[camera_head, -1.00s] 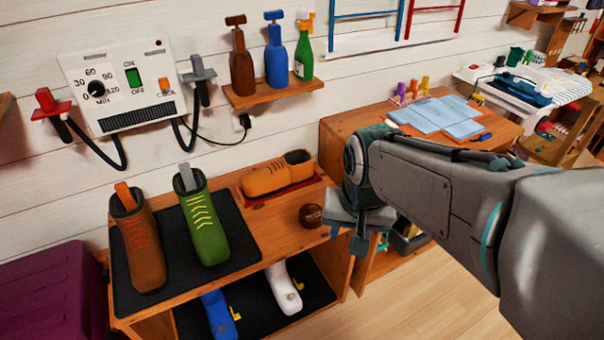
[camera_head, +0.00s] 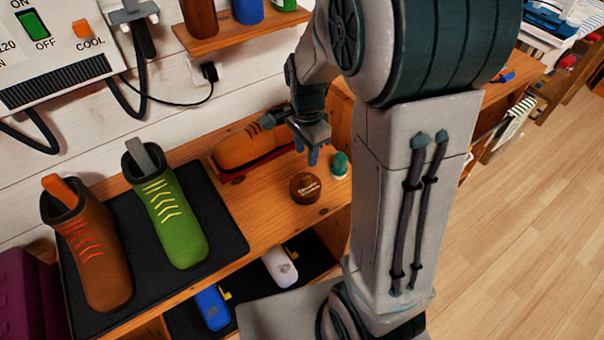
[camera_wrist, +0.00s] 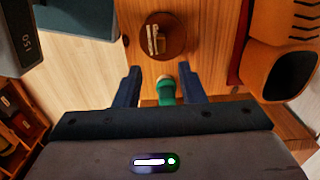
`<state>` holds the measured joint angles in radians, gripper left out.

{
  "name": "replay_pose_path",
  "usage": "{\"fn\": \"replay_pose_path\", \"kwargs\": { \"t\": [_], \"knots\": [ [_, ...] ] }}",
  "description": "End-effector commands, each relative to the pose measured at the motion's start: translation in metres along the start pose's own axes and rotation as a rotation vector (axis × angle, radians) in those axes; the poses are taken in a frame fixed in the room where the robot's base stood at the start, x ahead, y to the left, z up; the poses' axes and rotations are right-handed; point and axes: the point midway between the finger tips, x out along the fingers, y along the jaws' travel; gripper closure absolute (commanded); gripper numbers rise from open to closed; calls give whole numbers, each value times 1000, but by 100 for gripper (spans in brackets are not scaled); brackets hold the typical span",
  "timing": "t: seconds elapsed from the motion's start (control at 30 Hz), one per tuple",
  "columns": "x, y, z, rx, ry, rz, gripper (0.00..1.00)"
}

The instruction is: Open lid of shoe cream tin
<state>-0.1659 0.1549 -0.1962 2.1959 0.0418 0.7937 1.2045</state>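The shoe cream tin (camera_head: 305,187) is a round brown tin with pale lettering on its lid, lying on the wooden bench top near the front edge. It also shows in the wrist view (camera_wrist: 163,37), ahead of the fingertips. The lid looks closed on it. My gripper (camera_head: 312,156) is above and behind the tin, apart from it. In the wrist view its two dark fingers (camera_wrist: 160,85) stand apart with nothing held. A small green-topped bottle (camera_head: 340,166) stands to the right of the tin, and its green top (camera_wrist: 166,90) shows between the fingers in the wrist view.
An orange shoe (camera_head: 240,152) lies on a red mat behind the tin. A green boot (camera_head: 168,212) and a brown boot (camera_head: 90,252) stand on a dark mat (camera_head: 222,225) to the left.

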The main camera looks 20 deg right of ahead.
Motion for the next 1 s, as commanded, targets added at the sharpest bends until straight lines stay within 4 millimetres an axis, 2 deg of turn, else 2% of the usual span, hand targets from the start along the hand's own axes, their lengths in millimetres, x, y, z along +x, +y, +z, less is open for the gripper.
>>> {"fn": "replay_pose_path", "kwargs": {
  "t": [0.03, 0.1, 0.4, 0.6, 0.9, 0.93, 1.0],
  "knots": [
    [14, 1, -2, 5, -1, 5, 64],
    [30, 2, -2, 5, -1, 7, 64],
    [84, 0, 1, -4, 0, 3, 64],
    [99, 0, 2, -6, 1, 1, 64],
    [100, 0, 1, -6, 1, 0, 64],
    [100, 0, 1, -6, 1, 0, 69],
    [100, 0, 1, -5, 1, 0, 89]
  ]
}}
